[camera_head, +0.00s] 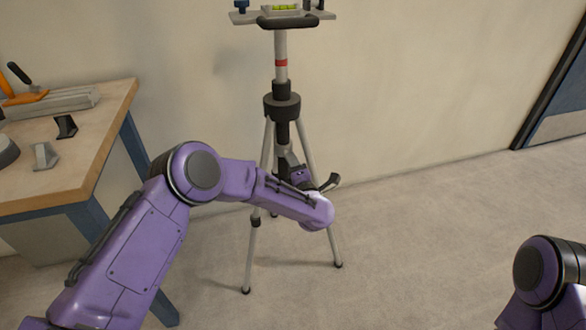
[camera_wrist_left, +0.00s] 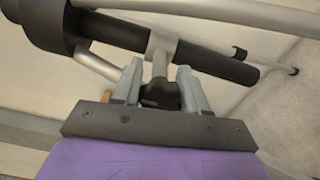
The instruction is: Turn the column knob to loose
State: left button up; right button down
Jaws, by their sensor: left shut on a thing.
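The tripod (camera_head: 281,107) stands on the floor in the middle, upright, with a grey column (camera_head: 280,47) carrying a red band. In the left wrist view the black column knob (camera_wrist_left: 160,94) sits on a short grey stem from a collar around the black tube (camera_wrist_left: 215,61). My left gripper (camera_wrist_left: 160,82) is shut on the knob, one grey finger on each side. In the head view my left forearm hides the knob and most of this gripper. No marking on the knob can be read. My right gripper is out of view.
A levelling plate (camera_head: 300,15) with a green bubble level tops the tripod. A wooden workbench (camera_head: 95,150) with tools and small parts stands at the left. A crank handle (camera_head: 330,182) juts out right of the column. The floor at right is clear.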

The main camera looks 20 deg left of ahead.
pick_arm(q)
jog(key=shift+n, duration=0.3)
jog(key=shift+d, duration=0.1)
jog(key=o, duration=1)
jog(key=shift+o, duration=0.2)
jog(key=p+v, duration=0.1)
jog(key=v, duration=0.9)
jog(key=shift+s, duration=0.25)
jog(key=shift+d, duration=0.15)
